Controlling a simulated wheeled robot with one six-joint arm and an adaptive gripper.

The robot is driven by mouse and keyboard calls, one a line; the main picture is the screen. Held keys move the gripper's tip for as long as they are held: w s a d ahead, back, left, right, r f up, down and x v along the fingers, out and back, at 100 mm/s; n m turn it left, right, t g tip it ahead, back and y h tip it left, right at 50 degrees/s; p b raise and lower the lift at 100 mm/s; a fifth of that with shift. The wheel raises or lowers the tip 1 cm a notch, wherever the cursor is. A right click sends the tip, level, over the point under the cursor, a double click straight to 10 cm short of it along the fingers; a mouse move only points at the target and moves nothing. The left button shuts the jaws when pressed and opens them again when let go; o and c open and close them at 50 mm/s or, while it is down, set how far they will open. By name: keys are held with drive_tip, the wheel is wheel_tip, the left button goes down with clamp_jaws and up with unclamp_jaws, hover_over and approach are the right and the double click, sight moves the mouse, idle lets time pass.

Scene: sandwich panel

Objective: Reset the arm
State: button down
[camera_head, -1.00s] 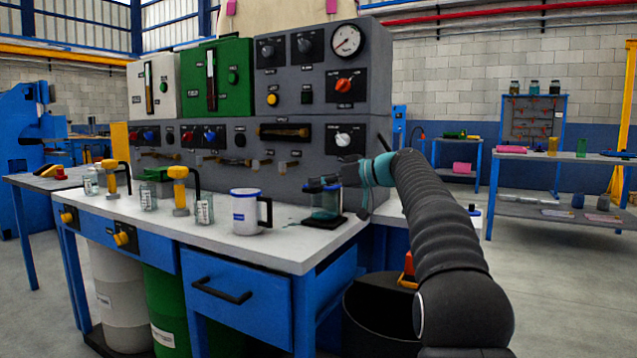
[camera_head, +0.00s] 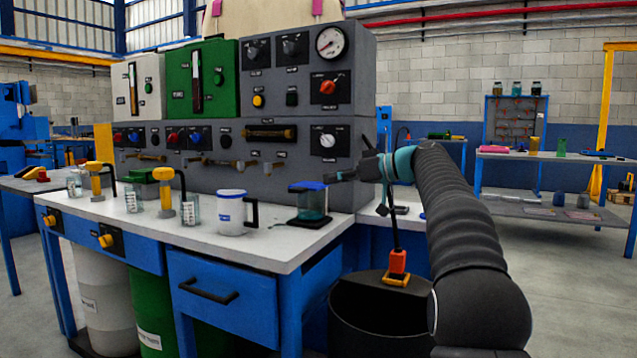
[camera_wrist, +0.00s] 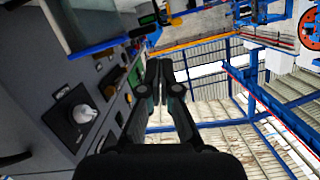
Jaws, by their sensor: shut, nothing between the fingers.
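My gripper (camera_head: 340,177) is at the end of my arm, at the right of the bench in the head view. It is in front of the grey panel's right edge and just right of the blue-lidded beaker (camera_head: 312,203). In the wrist view my gripper (camera_wrist: 160,68) has its two dark fingers together, with nothing between them. The grey control panel (camera_head: 350,165) stands at the back of the bench. In the wrist view the panel (camera_wrist: 55,65) fills the left side, with a knob (camera_wrist: 82,113) close to the fingers.
A white mug (camera_head: 231,215), yellow taps (camera_head: 164,190) and small glass beakers (camera_head: 190,210) stand on the white bench top (camera_head: 270,240). A black bin (camera_head: 375,310) stands below my arm. Open floor (camera_head: 590,290) lies to the right, before a back table (camera_head: 550,157).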

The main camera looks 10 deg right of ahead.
drive_tip(key=d+f+m+h, duration=0.45)
drive_tip(key=f+m, duration=0.25)
drive_tip(key=f, duration=0.5)
drive_tip(key=s+f+m+g+h+p, duration=0.1)
drive_tip(key=s+f+m+g+h, duration=0.15)
drive_tip(key=s+f, duration=0.45)
drive_tip(key=s+a+f+h+p, duration=0.1)
drive_tip(key=s+a+p, duration=0.3)
drive_tip(key=s, duration=1.5)
drive_tip(key=s+a+f+n+h+p, duration=0.1)
drive_tip(key=s+a+h+p, duration=0.3)
drive_tip(key=s, duration=1.5)
drive_tip(key=shift+a+f+g, duration=0.35)
drive_tip(key=shift+a+f, duration=0.1)
drive_tip(key=shift+a, duration=0.15)
drive_tip(key=shift+n, duration=0.25)
